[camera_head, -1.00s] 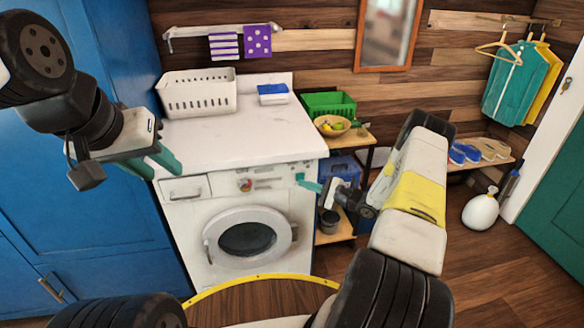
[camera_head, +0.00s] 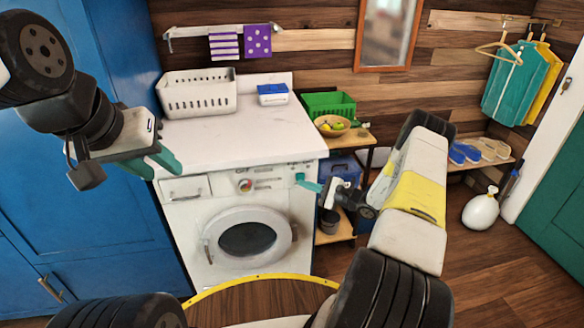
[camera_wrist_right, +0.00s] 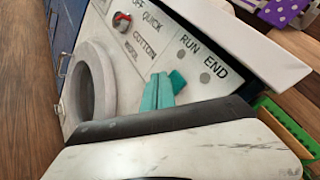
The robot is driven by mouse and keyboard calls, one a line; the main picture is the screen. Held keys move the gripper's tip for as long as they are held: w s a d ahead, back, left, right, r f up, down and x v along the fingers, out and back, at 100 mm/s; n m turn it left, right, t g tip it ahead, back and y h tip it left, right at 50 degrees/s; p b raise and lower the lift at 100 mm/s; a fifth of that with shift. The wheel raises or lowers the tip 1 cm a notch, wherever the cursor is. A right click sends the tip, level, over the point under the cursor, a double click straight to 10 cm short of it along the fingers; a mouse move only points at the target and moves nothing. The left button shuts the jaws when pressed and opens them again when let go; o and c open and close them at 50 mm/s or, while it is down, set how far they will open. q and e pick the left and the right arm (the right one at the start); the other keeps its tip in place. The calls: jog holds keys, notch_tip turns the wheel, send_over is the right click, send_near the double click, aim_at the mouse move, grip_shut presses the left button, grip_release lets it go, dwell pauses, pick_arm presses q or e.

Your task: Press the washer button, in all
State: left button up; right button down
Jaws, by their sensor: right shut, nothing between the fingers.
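The white washer (camera_head: 245,190) stands under a white counter, its round door closed and its control panel along the top front. In the right wrist view the panel (camera_wrist_right: 150,45) shows a red-and-grey dial (camera_wrist_right: 121,21) and the words RUN and END. A small teal square, seemingly the washer button (camera_wrist_right: 178,81), sits below them; it also shows in the head view (camera_head: 300,177). My right gripper (camera_head: 308,184) is shut and empty, its teal fingertips at the button. I cannot tell whether they touch it. My left gripper (camera_head: 164,175) is open and empty, left of the washer.
A white basket (camera_head: 197,95) and a blue-and-white box (camera_head: 272,94) stand on the counter. Right of the washer, a wooden shelf (camera_head: 352,137) holds a green crate (camera_head: 328,104) and a fruit bowl (camera_head: 332,128). A blue cabinet (camera_head: 80,190) is at left.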

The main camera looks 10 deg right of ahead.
dwell(0.8)
jog(key=shift+w, duration=0.4)
jog(key=shift+w, duration=0.5)
dwell(0.5)
jog(key=shift+s, duration=0.15)
dwell(0.3)
jog(key=shift+s, duration=0.8)
jog(key=shift+s, duration=0.1)
jog(key=shift+s+d, duration=0.1)
jog(key=shift+s, duration=2.3)
jog(key=shift+r, duration=0.1)
